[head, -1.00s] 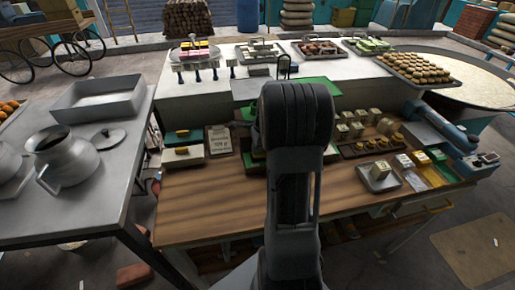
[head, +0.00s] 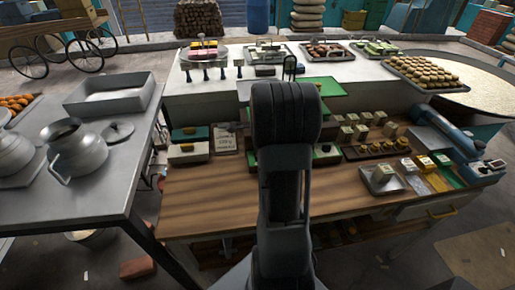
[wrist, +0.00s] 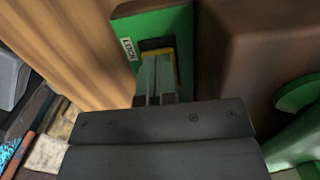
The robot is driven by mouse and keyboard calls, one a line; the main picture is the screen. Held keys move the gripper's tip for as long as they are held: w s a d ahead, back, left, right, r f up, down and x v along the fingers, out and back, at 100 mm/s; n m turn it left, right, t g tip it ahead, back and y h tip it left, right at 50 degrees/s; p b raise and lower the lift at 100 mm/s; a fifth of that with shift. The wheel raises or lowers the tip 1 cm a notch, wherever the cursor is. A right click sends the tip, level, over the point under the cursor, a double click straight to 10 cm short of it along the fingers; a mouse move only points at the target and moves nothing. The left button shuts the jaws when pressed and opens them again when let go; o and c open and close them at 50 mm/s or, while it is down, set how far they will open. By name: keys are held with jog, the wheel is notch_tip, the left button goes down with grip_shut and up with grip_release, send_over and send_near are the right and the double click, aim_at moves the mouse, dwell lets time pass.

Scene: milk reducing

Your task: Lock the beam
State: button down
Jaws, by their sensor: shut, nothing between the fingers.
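In the wrist view, a green base (wrist: 130,27) carries a small white label that appears to read LOCK (wrist: 129,49). Beside the label is a dark slot with a yellow-edged piece (wrist: 158,50). My gripper (wrist: 157,62) is shut and empty, its fingertips over this slot. I cannot tell whether they touch the yellow piece. The beam itself cannot be made out. In the head view, my arm hides the gripper and most of the green device; a green part (head: 326,150) shows just right of the arm.
The wooden workbench (head: 200,205) has clear room in front. Small blocks, a plate with a block (head: 383,180) and a blue tool (head: 452,135) lie to the right. A metal table with a pot (head: 78,150) stands left. A brown surface (wrist: 260,60) borders the green base.

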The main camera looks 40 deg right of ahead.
jog(key=shift+s+d+f, duration=0.3)
jog(key=shift+s+d, duration=0.4)
jog(key=shift+w+r+p, duration=0.1)
jog(key=shift+r+p, duration=0.15)
jog(key=shift+p, duration=0.05)
notch_tip(320, 180, up, 14)
jog(key=p, duration=0.1)
jog(key=shift+d, duration=0.35)
jog(key=shift+f, duration=0.1)
